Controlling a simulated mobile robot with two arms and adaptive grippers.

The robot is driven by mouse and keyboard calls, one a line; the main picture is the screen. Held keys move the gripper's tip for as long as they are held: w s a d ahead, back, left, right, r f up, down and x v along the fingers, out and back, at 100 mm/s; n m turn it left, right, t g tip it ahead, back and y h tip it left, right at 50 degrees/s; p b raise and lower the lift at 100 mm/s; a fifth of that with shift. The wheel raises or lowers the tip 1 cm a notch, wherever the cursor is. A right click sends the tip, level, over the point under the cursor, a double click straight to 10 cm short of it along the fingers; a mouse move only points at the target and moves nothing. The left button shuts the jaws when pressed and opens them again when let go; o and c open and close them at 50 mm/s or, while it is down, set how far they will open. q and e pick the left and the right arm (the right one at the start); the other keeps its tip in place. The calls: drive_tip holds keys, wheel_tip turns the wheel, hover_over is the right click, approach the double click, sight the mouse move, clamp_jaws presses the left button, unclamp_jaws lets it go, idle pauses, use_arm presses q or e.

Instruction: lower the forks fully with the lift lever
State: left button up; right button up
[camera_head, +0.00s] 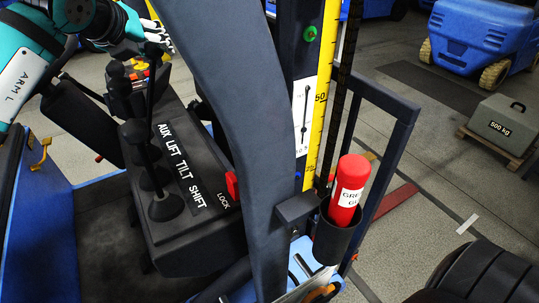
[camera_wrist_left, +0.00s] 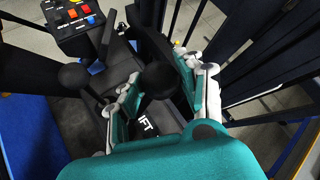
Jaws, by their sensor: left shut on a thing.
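The black control console (camera_head: 195,245) carries a row of black levers beside the labels AUX, LIFT, TILT and SHIFT. My left gripper (camera_head: 150,36) reaches in from the upper left and is at the top of a tall black-knobbed lever (camera_head: 151,88). In the left wrist view my left gripper (camera_wrist_left: 160,88) is shut on this black lever knob (camera_wrist_left: 162,80), with the letters "IFT" showing just below. I take it as the lift lever, though its base is partly hidden. The forks cannot be made out. My right gripper is not in view.
A red LOCK switch (camera_head: 232,186) is at the console's right. The dark post (camera_head: 250,120), yellow mast scale (camera_head: 318,110) and red grease tube (camera_head: 347,188) stand to the right.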

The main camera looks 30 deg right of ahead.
use_arm(q)
drive_tip(key=shift+s+d+r, duration=0.1)
drive_tip(key=shift+r, duration=0.3)
drive_tip(key=a+r+b, duration=0.1)
drive_tip(key=a+b, duration=0.1)
drive_tip(key=a, duration=0.6)
drive_tip(key=shift+b, duration=0.35)
drive_tip(key=shift+a, duration=0.1)
drive_tip(key=shift+a, duration=0.2)
drive_tip(key=o, duration=0.9)
